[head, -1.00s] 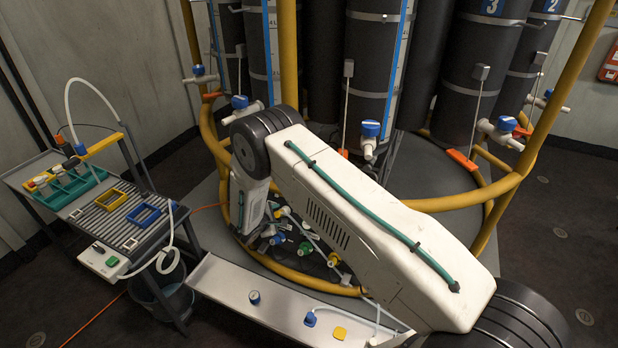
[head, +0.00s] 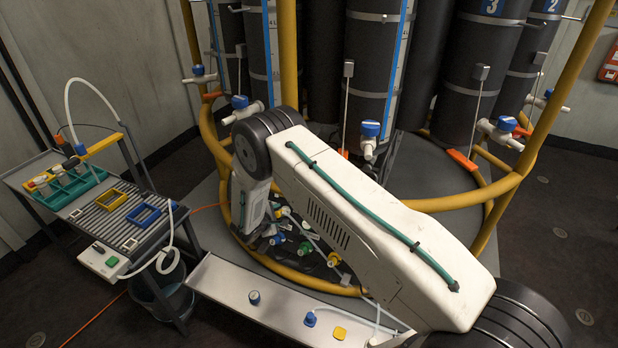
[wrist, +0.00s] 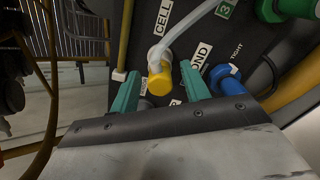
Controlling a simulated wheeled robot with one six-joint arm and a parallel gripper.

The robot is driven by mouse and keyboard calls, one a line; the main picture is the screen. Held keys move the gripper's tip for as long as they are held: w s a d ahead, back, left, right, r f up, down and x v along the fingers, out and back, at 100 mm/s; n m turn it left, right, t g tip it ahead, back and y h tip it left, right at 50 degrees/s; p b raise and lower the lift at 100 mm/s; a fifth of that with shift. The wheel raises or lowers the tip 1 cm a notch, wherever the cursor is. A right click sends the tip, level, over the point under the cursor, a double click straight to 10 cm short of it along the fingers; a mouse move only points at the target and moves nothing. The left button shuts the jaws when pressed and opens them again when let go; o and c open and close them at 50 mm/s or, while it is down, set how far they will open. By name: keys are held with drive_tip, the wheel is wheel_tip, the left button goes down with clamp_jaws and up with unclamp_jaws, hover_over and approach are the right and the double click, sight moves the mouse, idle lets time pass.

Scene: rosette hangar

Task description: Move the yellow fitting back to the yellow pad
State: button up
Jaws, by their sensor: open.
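In the wrist view the yellow fitting (wrist: 160,80) has a round yellow cap and a white elbow with a pale hose. It sits on a dark panel with white labels. My gripper (wrist: 156,84) has two green fingers, open, one on each side of the fitting, with gaps visible. In the head view my arm hides the gripper. A small yellow pad (head: 339,333) lies on the pale tray (head: 225,290) at the bottom. I cannot tell which yellow part among those under my arm is this fitting.
In the wrist view a blue fitting (wrist: 226,78) and a green fitting (wrist: 292,8) are to the right. A yellow rail (head: 440,203) rings the dark cylinders. A cart (head: 95,215) with coloured frames stands left.

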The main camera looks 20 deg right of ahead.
sight(277, 215)
clamp_jaws()
drive_tip(key=shift+a, duration=0.1)
drive_tip(key=shift+v, duration=2.95)
drive_tip(key=shift+x, duration=1.85)
drive_tip(key=shift+s, duration=0.1)
